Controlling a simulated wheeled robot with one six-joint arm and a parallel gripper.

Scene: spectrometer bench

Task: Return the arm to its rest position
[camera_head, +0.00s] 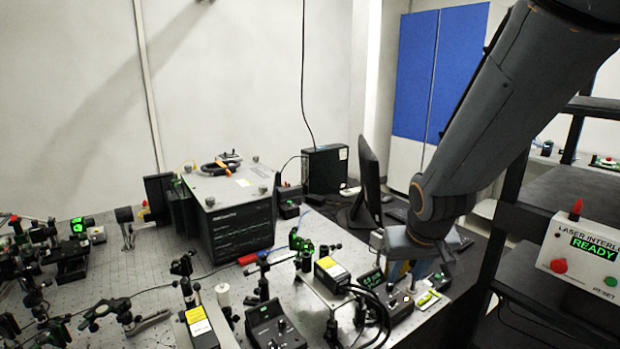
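My arm reaches down from the top right of the head view. My gripper (408,268) hangs over the right part of the optical bench (340,312), close to a small control box (400,303) and a small yellow-labelled box (428,299). The wrist hides most of the fingers, so I cannot see their gap or whether they touch anything. Something tan shows just below the wrist, too small to make out.
A black shelf rack (565,190) stands close right of my arm, with a laser interlock box (583,260) reading READY. A monitor (369,178) is behind the gripper. A large instrument (233,215) and several optical mounts crowd the bench. Open air lies above it.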

